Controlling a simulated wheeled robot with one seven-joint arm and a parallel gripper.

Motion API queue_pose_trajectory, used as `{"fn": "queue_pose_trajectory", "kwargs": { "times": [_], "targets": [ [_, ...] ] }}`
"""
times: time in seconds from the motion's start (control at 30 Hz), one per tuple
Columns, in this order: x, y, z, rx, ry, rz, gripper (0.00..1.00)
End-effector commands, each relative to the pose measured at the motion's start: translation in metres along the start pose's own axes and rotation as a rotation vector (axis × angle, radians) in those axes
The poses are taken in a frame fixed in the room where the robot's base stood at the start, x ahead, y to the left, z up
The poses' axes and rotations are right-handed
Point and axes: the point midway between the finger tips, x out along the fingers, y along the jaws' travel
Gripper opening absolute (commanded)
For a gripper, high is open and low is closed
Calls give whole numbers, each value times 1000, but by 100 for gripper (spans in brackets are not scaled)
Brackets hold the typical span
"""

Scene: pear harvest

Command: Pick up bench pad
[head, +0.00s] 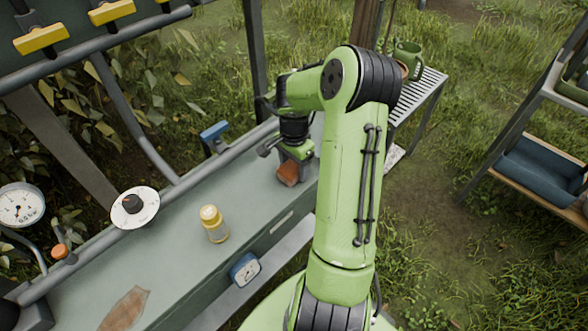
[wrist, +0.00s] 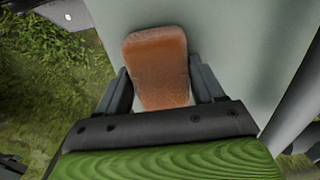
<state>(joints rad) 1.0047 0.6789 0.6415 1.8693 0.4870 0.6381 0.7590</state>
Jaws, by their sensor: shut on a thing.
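The bench pad (head: 288,174) is a small orange-brown block with rounded corners. It is at the far end of the grey-green bench in the head view. In the wrist view the pad (wrist: 158,62) sticks out between the two fingers. My gripper (wrist: 158,88) is shut on it, with a finger on each side. In the head view my gripper (head: 296,156) points down over the bench, and my arm hides part of the bench's right end. I cannot tell whether the pad touches the bench top.
A yellow-capped bottle (head: 214,224) stands mid-bench (head: 175,240). A brown leaf-shaped piece (head: 125,309) lies at the near end. A white dial (head: 135,207) and a gauge (head: 21,204) are at the left. A slatted table (head: 424,88) with a green watering can (head: 407,58) stands behind my arm.

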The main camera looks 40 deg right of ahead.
Motion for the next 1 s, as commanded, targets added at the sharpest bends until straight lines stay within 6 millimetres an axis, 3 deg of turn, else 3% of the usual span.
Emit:
{"fn": "queue_pose_trajectory", "kwargs": {
  "times": [0.27,0.5,0.63,0.97,1.0],
  "targets": [
    [-10,-1,0,0,2,-2,39],
    [-72,-1,0,-1,4,-4,39],
    [-94,0,0,0,3,-2,39],
    [-100,0,0,-1,0,0,39],
    [-100,0,0,-1,0,0,61]
  ]
}}
